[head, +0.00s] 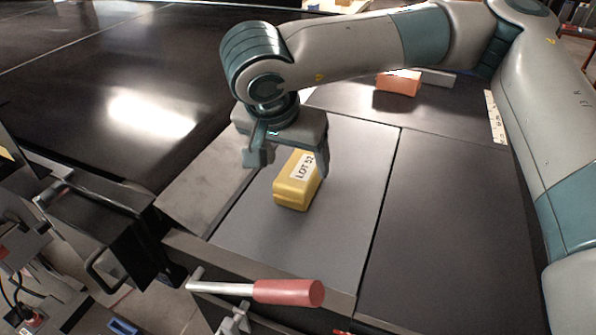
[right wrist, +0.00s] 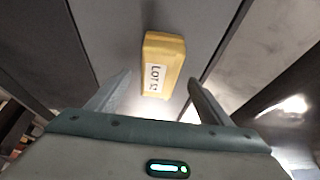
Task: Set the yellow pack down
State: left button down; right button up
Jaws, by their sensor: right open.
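The yellow pack (head: 290,193) with a white "LOT 52" label lies on the grey panel (head: 335,235) of the work surface in the head view. My right gripper (head: 289,168) is open above and around the far end of the pack. In the right wrist view, the pack (right wrist: 164,60) lies ahead of the two spread fingers (right wrist: 158,95), with a gap on each side. The left gripper is not in view.
An orange pack (head: 398,84) lies at the back, beside a grey bar (head: 438,78). A dark conveyor belt (head: 130,75) runs at left. The dark panel (head: 450,220) at right is clear.

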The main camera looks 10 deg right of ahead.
jog(key=b+v, duration=0.1)
jog(key=v, duration=0.6)
jog(key=shift+b, duration=0.35)
